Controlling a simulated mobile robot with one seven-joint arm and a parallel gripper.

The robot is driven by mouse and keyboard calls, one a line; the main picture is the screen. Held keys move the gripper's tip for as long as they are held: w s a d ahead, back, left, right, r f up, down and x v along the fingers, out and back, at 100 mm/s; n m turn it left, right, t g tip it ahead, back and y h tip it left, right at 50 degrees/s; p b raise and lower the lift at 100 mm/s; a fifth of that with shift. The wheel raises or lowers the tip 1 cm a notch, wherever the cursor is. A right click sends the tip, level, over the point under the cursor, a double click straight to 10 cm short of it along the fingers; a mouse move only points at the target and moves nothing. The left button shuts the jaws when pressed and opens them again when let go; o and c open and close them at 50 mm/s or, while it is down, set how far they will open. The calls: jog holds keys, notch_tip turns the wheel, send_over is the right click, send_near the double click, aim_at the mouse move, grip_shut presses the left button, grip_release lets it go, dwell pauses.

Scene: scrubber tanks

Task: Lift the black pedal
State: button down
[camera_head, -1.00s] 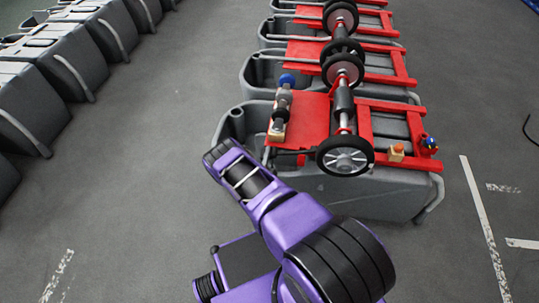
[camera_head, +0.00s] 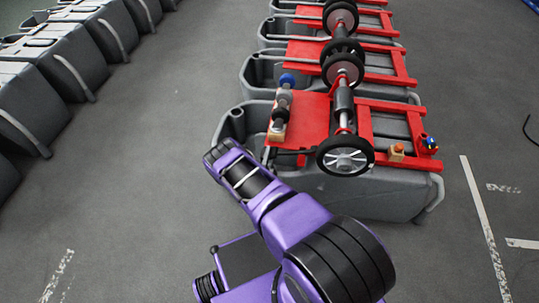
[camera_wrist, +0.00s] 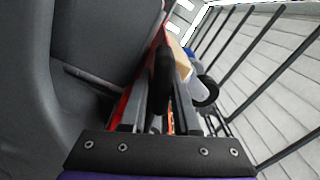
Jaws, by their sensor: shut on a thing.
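The black pedal (camera_head: 290,151) shows in the head view as a dark bar at the near left side of the closest scrubber tank, beside the spoked wheel. In the wrist view the black pedal (camera_wrist: 163,62) runs between the two grey fingers. My gripper (camera_wrist: 162,88) is shut on it. In the head view my purple wrist reaches the tank's left front corner, and most of my fingers are hidden there.
The nearest grey tank (camera_head: 380,200) carries a red frame (camera_head: 310,118), a wheel (camera_head: 345,157) and small blocks. More tanks stand in a row behind it. Another row of tanks (camera_head: 65,75) is at the left. The floor between the rows is clear.

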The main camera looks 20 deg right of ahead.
jog(key=shift+w+r, duration=0.1)
jog(key=shift+r, duration=0.05)
notch_tip(320, 180, up, 4)
jog(key=m+p, duration=0.3)
jog(key=shift+w+r, duration=0.1)
jog(key=shift+r, duration=0.15)
jog(key=shift+r+m+p, duration=0.3)
jog(key=shift+r+m, duration=0.2)
jog(key=shift+m, duration=0.4)
jog(key=c, duration=0.8)
grip_release()
jog(key=shift+r, duration=0.1)
jog(key=shift+o, duration=0.6)
jog(key=shift+f, duration=0.2)
jog(key=shift+s+a, duration=0.15)
jog(key=shift+s, duration=0.1)
